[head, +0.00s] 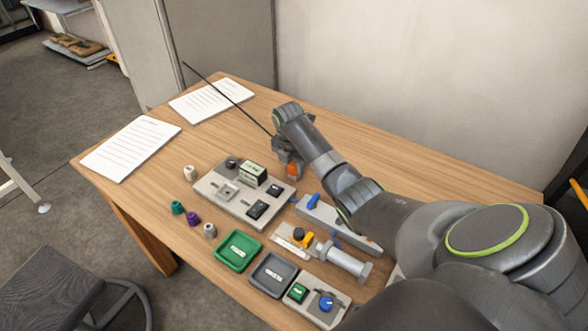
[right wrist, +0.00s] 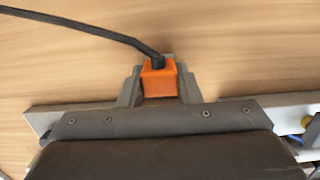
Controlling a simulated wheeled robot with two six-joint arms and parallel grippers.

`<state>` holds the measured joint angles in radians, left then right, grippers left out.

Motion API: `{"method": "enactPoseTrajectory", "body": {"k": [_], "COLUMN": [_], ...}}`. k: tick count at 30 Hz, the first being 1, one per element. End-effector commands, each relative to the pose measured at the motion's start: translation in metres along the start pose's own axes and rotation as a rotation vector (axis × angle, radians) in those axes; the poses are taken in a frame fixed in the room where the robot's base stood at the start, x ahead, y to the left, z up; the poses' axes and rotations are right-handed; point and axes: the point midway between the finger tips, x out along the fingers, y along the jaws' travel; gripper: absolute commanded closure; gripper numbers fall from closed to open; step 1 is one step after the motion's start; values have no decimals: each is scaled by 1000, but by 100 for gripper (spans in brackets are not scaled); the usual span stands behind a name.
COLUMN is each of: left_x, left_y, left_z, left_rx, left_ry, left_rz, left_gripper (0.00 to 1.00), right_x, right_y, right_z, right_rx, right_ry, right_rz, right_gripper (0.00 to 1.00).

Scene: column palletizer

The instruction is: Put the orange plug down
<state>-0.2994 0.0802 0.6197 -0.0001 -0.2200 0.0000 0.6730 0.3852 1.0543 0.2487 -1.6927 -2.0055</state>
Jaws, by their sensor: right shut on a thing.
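The orange plug (head: 293,171) shows just below my right gripper (head: 288,158) in the head view, above or beside the far right end of the grey panel. In the right wrist view the orange plug (right wrist: 159,79) sits between the two fingers of my right gripper (right wrist: 159,88), which is shut on it. A black cable (right wrist: 95,22) runs from the plug's top toward the upper left. Bare wood lies behind the plug. I cannot tell whether the plug touches the table. My left gripper is not in view.
A grey panel (head: 217,197) with sockets and switches lies left of the plug. A grey power strip with a blue switch (head: 313,201) is nearer. Green (head: 223,264) and grey (head: 258,284) trays, several small knobs and paper sheets (head: 132,147) occupy the table. The back right table (head: 430,168) is clear.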

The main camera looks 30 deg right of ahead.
Motion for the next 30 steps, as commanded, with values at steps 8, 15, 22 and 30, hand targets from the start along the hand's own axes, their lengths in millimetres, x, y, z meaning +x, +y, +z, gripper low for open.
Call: {"method": "enactPoseTrajectory", "body": {"k": [8,15,22,30], "left_x": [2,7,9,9], "left_y": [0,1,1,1], "left_z": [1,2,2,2], "left_rx": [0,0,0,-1], "left_ry": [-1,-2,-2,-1], "left_rz": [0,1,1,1], "left_gripper": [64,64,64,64], "right_x": [-27,-74,-98,-100], "right_y": [1,1,1,0], "right_z": [4,10,12,12], "right_rx": [0,1,0,0], "right_ry": [-3,-3,-1,0], "right_rz": [5,5,2,1], "right_gripper": [97,97,97,97]}}
